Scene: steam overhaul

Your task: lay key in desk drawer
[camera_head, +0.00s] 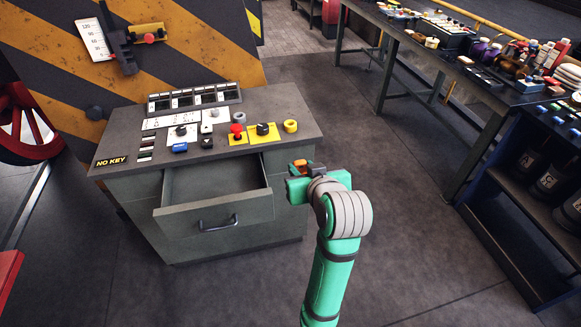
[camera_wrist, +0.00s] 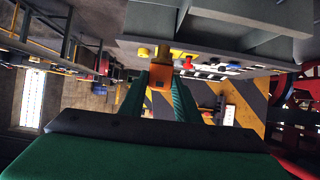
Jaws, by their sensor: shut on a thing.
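The grey desk (camera_head: 285,135) stands left of centre in the head view, with its drawer (camera_head: 180,218) pulled open. The part of the drawer's inside that shows looks empty. My gripper (camera_head: 298,168) is just right of the open drawer, near the desk's front right corner. It is shut on the key (camera_head: 302,163), of which a small orange part shows. In the wrist view my gripper (camera_wrist: 162,98) has the orange part of the key (camera_wrist: 160,104) between its green fingers.
The desk top carries buttons, knobs and a "NO KEY" plate (camera_head: 111,161). A red wheel (camera_head: 28,115) is at the far left. A long workbench (camera_head: 480,92) with bottles and tools runs along the right. The floor between desk and workbench is clear.

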